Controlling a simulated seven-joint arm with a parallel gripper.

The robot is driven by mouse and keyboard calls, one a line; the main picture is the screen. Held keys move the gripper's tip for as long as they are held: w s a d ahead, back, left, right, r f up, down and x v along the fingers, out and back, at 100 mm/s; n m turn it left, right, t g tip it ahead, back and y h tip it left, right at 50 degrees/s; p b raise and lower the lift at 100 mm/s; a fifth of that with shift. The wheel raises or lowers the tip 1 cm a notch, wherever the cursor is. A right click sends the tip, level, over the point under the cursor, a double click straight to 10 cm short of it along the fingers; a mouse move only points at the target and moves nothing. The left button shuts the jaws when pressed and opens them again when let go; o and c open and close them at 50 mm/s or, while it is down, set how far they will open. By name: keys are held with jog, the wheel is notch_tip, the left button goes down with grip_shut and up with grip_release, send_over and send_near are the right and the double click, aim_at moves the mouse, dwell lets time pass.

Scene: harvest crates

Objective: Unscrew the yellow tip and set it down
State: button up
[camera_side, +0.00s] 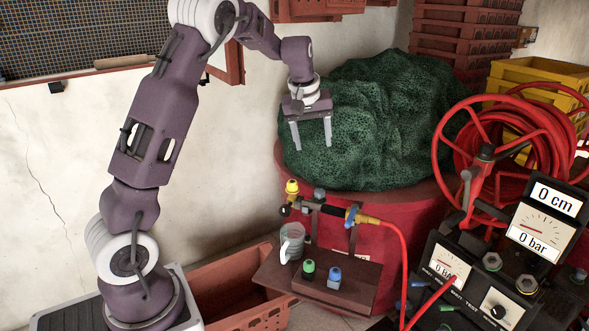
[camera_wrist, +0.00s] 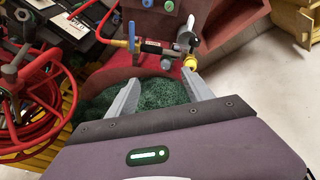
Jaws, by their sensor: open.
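The yellow tip (camera_side: 292,187) sits upright at the left end of a dark sprayer wand (camera_side: 330,209), held on brackets above a small brown shelf. In the wrist view the yellow tip (camera_wrist: 190,63) shows just beyond my right-hand finger. My gripper (camera_side: 312,146) is open and empty, above and slightly right of the tip, in front of the green net. In the wrist view my gripper (camera_wrist: 168,88) has its fingers spread wide with nothing between them.
The shelf (camera_side: 340,290) holds a clear mug (camera_side: 292,242), a green-topped piece (camera_side: 308,269) and a blue-topped piece (camera_side: 334,277). A red hose (camera_side: 404,260) runs from the wand's right end. A red hose reel (camera_side: 505,140) and gauge boxes (camera_side: 540,222) stand at right. A green net heap (camera_side: 370,120) lies behind.

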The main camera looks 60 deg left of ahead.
aim_at(293, 182)
jog(key=w+a+f, duration=0.1)
jog(key=a+f, duration=0.4)
jog(key=f, duration=0.2)
jog(key=w+a+f+n+g+y, duration=0.1)
jog(key=a+f, duration=0.4)
jog(key=f, duration=0.2)
jog(key=w+a+f+n+y, duration=0.1)
jog(key=a+f, duration=0.4)
jog(key=f, duration=0.2)
jog(key=shift+w+f+g, duration=0.15)
jog(key=shift+f+g, duration=0.2)
jog(key=shift+g, duration=0.05)
grip_shut()
jog(key=shift+n+g+y, duration=0.4)
jog(key=shift+n, duration=0.7)
jog(key=shift+w, duration=0.1)
